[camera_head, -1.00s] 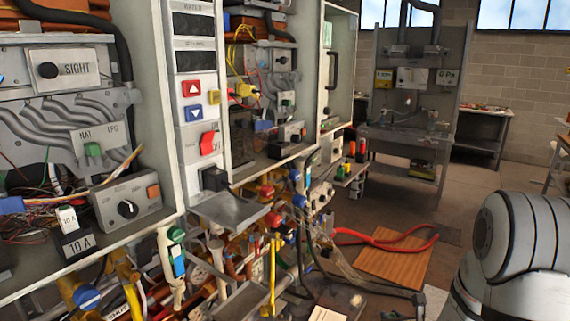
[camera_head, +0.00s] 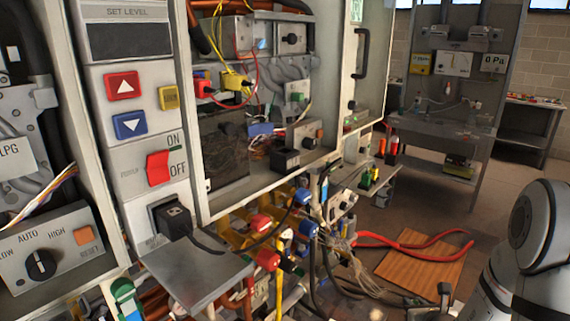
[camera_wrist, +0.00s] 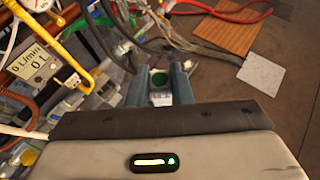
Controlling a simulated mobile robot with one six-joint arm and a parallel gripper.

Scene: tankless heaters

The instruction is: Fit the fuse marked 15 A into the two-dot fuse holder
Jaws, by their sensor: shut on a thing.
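In the wrist view, my gripper (camera_wrist: 159,88) has its two blue-grey fingers closed on a small pale piece with a dark green round end (camera_wrist: 159,82). It may be the fuse, but no marking is readable on it. In the head view, a black block that looks like a fuse holder (camera_head: 286,161) sits on the floor of the open second cabinet, left of a grey knob box. Its dots cannot be made out. My gripper is out of the head view, so its distance from this block cannot be told.
A metal shelf (camera_head: 195,270) juts out below the control panel, under a black socket (camera_head: 172,219). Hoses and valves with red and blue caps (camera_head: 262,224) crowd below the cabinets. The cabinet's open door (camera_head: 362,60) stands right of it.

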